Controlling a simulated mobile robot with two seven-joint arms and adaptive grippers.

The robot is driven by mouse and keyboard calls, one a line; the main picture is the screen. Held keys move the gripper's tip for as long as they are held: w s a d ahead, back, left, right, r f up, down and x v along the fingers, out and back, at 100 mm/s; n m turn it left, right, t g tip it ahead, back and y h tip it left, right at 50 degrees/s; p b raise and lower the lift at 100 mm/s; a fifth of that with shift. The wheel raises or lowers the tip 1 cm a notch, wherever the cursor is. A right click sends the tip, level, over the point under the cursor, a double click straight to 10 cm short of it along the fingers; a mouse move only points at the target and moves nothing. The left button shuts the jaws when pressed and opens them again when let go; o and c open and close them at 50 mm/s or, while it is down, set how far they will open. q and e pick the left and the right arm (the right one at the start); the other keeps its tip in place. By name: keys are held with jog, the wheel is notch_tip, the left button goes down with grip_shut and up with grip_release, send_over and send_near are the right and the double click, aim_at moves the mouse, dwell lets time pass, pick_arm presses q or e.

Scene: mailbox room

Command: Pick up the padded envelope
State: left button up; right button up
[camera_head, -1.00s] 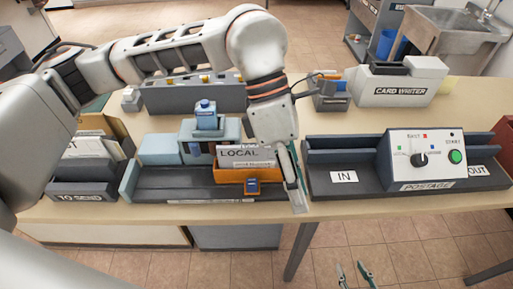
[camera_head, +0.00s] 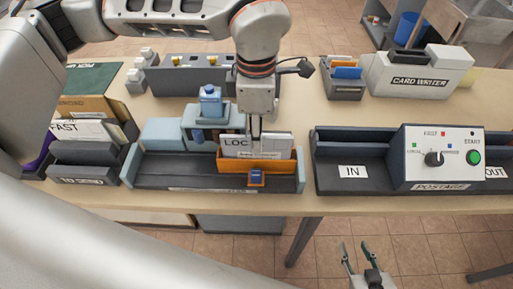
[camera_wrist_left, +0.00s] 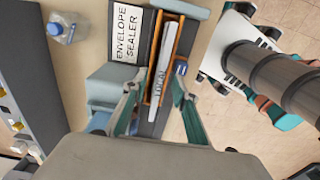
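A white envelope marked LOCAL (camera_head: 240,145) stands upright in an orange holder (camera_head: 230,166) on the dark tray of the envelope sealer. It shows edge-on in the left wrist view (camera_wrist_left: 161,88). I cannot tell whether it is padded. My left gripper (camera_head: 256,142) points down over this envelope in the head view. In the left wrist view its fingers (camera_wrist_left: 155,84) are apart, one on each side of the envelope and holder, with no grip visible. My right gripper (camera_head: 356,248) is open and empty, low in front of the table.
A TO SEND rack (camera_head: 85,181) with a FAST envelope (camera_head: 80,130) stands left, near brown and green folders (camera_head: 85,88). The postage machine (camera_head: 437,158) is right, with the card writer (camera_head: 420,75) behind.

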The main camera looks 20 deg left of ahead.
pick_arm(q)
jog(key=shift+f, duration=0.75)
grip_shut()
